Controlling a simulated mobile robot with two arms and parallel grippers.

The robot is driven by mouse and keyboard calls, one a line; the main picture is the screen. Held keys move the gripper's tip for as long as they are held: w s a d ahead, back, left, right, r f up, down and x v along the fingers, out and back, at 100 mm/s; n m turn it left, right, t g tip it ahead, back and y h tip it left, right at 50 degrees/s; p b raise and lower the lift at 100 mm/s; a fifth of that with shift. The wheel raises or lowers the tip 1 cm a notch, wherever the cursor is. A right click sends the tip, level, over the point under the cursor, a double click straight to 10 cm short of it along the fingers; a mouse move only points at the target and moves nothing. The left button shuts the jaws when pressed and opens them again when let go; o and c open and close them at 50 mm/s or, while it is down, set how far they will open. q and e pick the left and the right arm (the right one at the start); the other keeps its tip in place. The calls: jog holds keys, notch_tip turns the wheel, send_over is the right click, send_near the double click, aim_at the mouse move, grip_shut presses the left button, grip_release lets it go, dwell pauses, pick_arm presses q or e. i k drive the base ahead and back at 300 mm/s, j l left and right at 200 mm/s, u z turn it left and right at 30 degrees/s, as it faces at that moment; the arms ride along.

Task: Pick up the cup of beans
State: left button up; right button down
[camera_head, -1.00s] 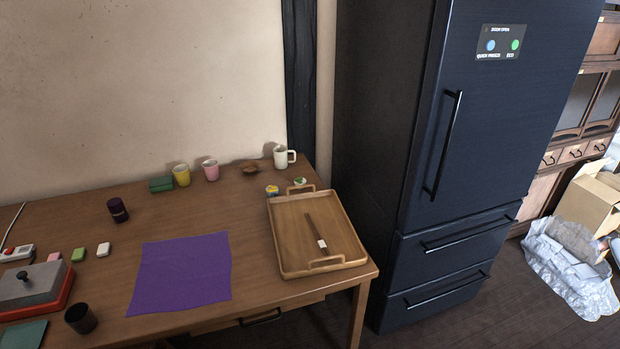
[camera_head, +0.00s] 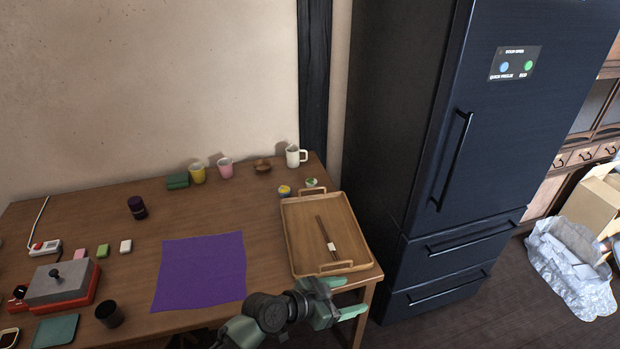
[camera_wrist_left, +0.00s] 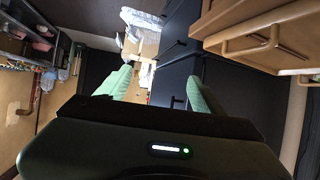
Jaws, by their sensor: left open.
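Several cups stand on the wooden table. A yellow cup (camera_head: 198,174) and a pink cup (camera_head: 225,168) stand at the back, with a white mug (camera_head: 293,157) to their right. A black cup (camera_head: 109,315) stands near the front left. I cannot make out beans in any of them. My left gripper (camera_head: 350,297) is open and empty at the table's front edge, near the tray's front corner and well apart from the cups. Its green fingers also show in the left wrist view (camera_wrist_left: 160,80). My right gripper is not in view.
A wooden tray (camera_head: 294,242) with a dark stick-like item lies at the table's right end. A purple cloth (camera_head: 200,285) lies in the middle. A dark canister (camera_head: 137,207) and a red-and-grey box (camera_head: 62,287) are at left. A dark fridge (camera_head: 440,130) stands close on the right.

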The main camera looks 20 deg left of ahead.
aim_at(310, 182)
jog(key=i+j, duration=1.6)
